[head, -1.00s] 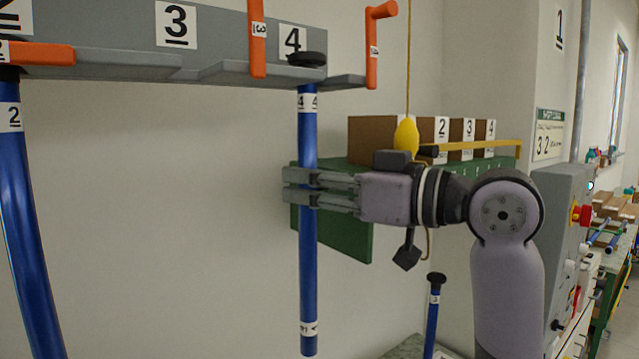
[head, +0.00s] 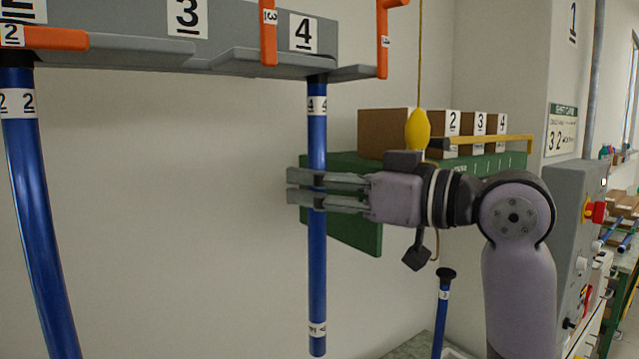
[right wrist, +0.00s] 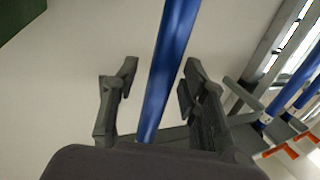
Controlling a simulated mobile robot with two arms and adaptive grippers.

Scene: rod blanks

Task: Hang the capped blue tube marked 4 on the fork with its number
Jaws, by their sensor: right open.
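The blue tube marked 4 (head: 317,250) hangs upright below the grey fork (head: 300,64) under the number 4 plate (head: 303,33). Its dark neck meets the fork; the cap itself is hidden behind the fork's front lip. My right gripper (head: 290,187) reaches in from the right at the tube's upper middle. In the right wrist view its fingers (right wrist: 160,82) stand open on both sides of the tube (right wrist: 172,50), with gaps visible. My left gripper is out of view.
Another blue tube marked 2 (head: 35,210) hangs at the left under an orange bar (head: 50,38). Behind my gripper are a green shelf (head: 345,228) with brown boxes (head: 385,133) and a yellow weight on a cord (head: 417,128). A black-capped blue tube (head: 442,310) stands lower right.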

